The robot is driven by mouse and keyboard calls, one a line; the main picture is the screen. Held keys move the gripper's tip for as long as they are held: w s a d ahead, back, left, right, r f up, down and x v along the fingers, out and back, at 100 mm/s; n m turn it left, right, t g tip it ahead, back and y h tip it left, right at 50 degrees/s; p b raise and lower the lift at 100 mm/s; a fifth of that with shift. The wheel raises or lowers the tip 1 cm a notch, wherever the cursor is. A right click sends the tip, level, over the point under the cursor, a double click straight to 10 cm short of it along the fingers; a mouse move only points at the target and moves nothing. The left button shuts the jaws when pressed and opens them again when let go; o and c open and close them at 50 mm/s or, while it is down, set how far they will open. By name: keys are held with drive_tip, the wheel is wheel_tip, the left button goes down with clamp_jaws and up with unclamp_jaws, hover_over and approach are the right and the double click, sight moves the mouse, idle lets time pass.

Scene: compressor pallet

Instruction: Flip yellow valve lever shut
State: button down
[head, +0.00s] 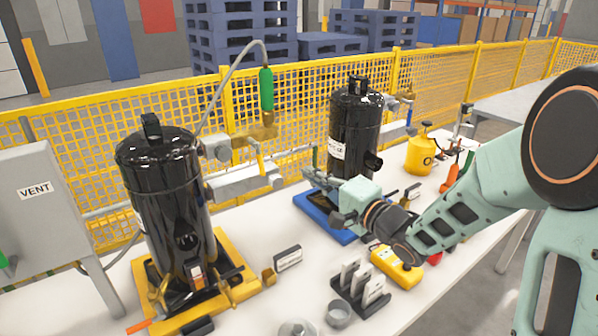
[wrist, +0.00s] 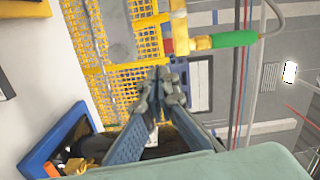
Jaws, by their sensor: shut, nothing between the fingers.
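The yellow valve lever (head: 260,157) hangs down below the brass valve (head: 257,134), at the bottom of the green hose fitting (head: 266,88). In the wrist view, the brass fitting (wrist: 190,45) and green sleeve (wrist: 235,39) lie beyond my fingertips; I cannot clearly tell the lever from the yellow mesh there. My gripper (head: 312,174) is to the right of the lever and a little lower, apart from it in the head view. In the wrist view my gripper (wrist: 161,84) has its fingertips together, with nothing between them.
Black tanks stand at left (head: 165,190) and centre (head: 354,130), the second behind my gripper on a blue tray (head: 318,212). A yellow mesh fence (head: 85,165) runs behind. A grey VENT box (head: 40,200) stands at left. A yellow device (head: 397,268) and small holders (head: 360,288) lie in front.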

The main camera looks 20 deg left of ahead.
sight(263, 166)
drive_tip(key=w+a, duration=0.3)
drive_tip(key=a, duration=0.7)
drive_tip(key=shift+f, duration=0.3)
drive_tip(key=shift+a, duration=0.1)
drive_tip(key=shift+s+a+f+m+p, duration=0.15)
drive_tip(key=shift+s+a+m+p, duration=0.15)
drive_tip(key=shift+s+a+m, duration=0.45)
drive_tip(key=shift+w+d, duration=0.1)
drive_tip(key=shift+d, duration=0.05)
